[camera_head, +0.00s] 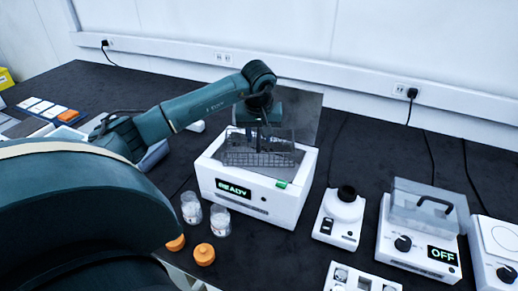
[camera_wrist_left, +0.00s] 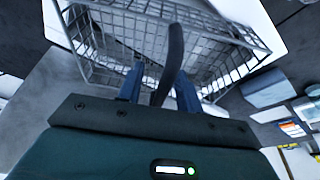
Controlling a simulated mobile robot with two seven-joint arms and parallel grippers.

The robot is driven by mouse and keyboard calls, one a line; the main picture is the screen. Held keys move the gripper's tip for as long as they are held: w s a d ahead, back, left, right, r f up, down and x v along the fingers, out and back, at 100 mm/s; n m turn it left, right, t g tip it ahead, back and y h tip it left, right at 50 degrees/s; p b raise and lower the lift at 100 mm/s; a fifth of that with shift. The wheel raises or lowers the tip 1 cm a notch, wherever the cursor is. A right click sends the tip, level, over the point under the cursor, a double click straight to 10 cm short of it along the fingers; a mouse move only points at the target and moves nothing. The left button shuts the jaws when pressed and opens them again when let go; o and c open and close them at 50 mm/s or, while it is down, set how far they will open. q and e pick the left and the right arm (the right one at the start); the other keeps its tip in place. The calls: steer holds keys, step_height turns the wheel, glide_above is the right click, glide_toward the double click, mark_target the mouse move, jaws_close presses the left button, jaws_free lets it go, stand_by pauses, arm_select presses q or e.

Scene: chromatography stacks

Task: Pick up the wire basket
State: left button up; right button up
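The wire basket (camera_head: 240,157) is a grey mesh basket at the opening of a white bath (camera_head: 262,203) whose display reads READY. Its upper part stands above the rim; whether its bottom rests inside is hidden. In the left wrist view its mesh (camera_wrist_left: 125,35) fills the top, with a dark curved handle (camera_wrist_left: 175,50) across the middle. My left gripper (camera_wrist_left: 158,85) points down at the basket, its two blue fingers apart on either side of the handle. A gap shows at the left finger. In the head view the left gripper (camera_head: 264,135) is above the basket. My right gripper is not in view.
A grey lid panel (camera_head: 302,112) stands behind the bath. Glass jars (camera_head: 220,221) and orange caps (camera_head: 204,254) are in front. Dark table behind is free.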

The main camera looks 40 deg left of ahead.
arm_select(q)
jaws_close()
stand_by(0.3)
stand_by(0.3)
